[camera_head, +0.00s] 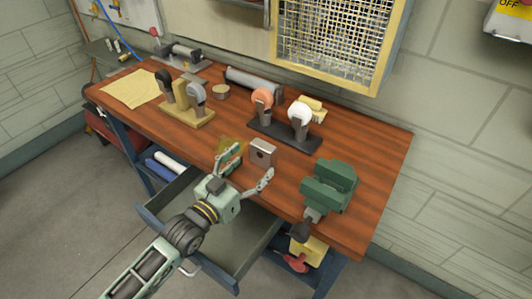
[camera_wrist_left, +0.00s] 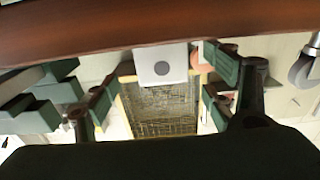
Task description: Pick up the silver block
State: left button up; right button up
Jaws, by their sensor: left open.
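The silver block (camera_head: 262,153) stands on the wooden workbench (camera_head: 375,180) near its front edge. It is a small grey cuboid with a dark round hole in its face. My left gripper (camera_head: 246,168) is open and empty in front of the block, with its fingers spread toward it. In the left wrist view the block (camera_wrist_left: 161,66) shows between and beyond the open fingers (camera_wrist_left: 165,88), apart from both. My right gripper is in neither view.
A green vise (camera_head: 330,185) stands right of the block. Behind are a dark rack with orange and white round-headed tools (camera_head: 284,135) and a wooden tool holder (camera_head: 188,112). An open drawer (camera_head: 230,245) lies below the bench edge, under my left arm.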

aim_at(260, 156)
pick_arm(q)
jog(key=shift+f+p+x, duration=0.15)
jog(key=shift+p+x, duration=0.15)
jog(key=shift+x, duration=1.25)
jog(key=shift+f+p+x, duration=0.1)
jog(key=shift+p+x, duration=0.15)
jog(key=shift+x, duration=1.35)
jog(key=shift+a, duration=0.1)
jog(key=shift+c, duration=0.7)
jog(key=shift+w+r, duration=0.1)
jog(key=c, duration=1.5)
